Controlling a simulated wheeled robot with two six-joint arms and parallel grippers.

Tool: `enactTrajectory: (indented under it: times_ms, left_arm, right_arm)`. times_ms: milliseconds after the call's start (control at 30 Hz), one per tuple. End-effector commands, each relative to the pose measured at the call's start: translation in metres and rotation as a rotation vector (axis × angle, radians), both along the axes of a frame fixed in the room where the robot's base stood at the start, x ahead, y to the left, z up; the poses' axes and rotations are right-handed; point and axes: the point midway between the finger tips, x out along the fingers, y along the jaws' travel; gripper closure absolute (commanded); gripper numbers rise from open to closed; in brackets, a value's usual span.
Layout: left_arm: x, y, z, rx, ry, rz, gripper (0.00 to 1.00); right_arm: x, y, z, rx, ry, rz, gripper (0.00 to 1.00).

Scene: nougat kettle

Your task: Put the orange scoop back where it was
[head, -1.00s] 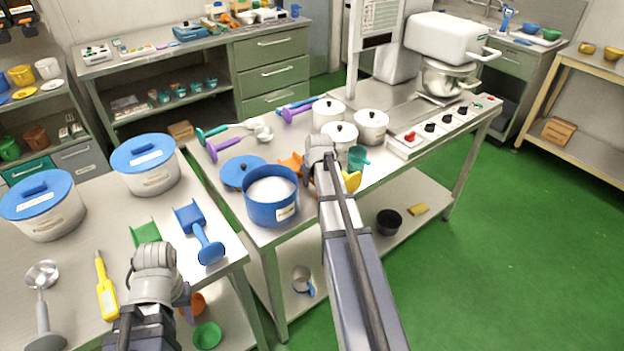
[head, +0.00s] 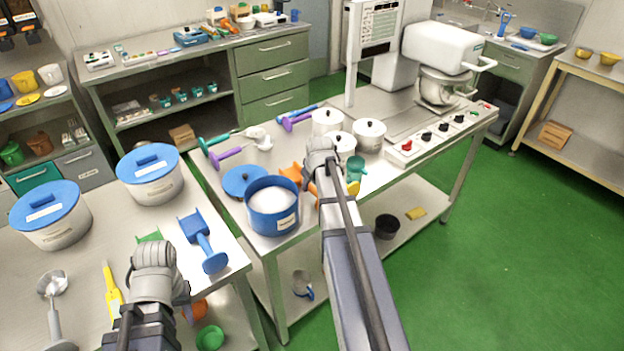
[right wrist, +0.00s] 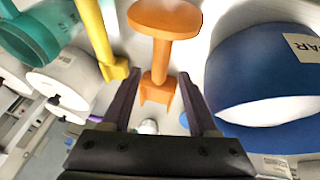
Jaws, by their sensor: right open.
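The orange scoop (head: 291,174) is beside the blue pot of white sugar on the middle table, partly hidden by my right arm in the head view. My right gripper (right wrist: 158,88) is open, with one finger on each side of the handle and gaps visible. In the head view my right wrist hides its fingers. My left gripper (head: 183,300) is over the left table's front edge; its fingers are mostly hidden.
The blue pot (head: 274,212) is close on one side; a yellow utensil (right wrist: 97,40) and a teal cup (right wrist: 38,38) are close on the other. White lidded pots (head: 327,121) stand behind. A blue lid (head: 240,180) lies left of the blue pot. A blue scoop (head: 205,240) lies on the left table.

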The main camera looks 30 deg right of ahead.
Motion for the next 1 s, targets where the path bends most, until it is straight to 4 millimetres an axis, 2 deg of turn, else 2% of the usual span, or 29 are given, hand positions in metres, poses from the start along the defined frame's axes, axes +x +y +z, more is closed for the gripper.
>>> enactTrajectory:
  times_ms: [33,100,300,400,1000]
  left_arm:
    - [0.0,0.0,0.017,0.0,0.0,0.0,0.62]
    - [0.0,0.0,0.027,0.0,0.0,0.0,0.62]
    - [0.0,0.0,0.054,0.0,0.0,0.0,0.62]
    - [0.0,0.0,0.061,0.0,0.0,-0.001,0.62]
    - [0.0,0.0,0.062,0.0,0.0,-0.001,0.62]
  right_arm:
    - [-0.005,0.002,0.017,0.0,0.0,0.0,0.4]
    - [-0.01,0.004,0.027,0.0,0.0,0.0,0.4]
    - [-0.022,0.008,0.054,0.0,0.0,0.0,0.4]
    - [-0.026,0.01,0.061,0.0,0.0,0.0,0.4]
    - [-0.027,0.01,0.062,0.0,0.0,0.0,0.4]
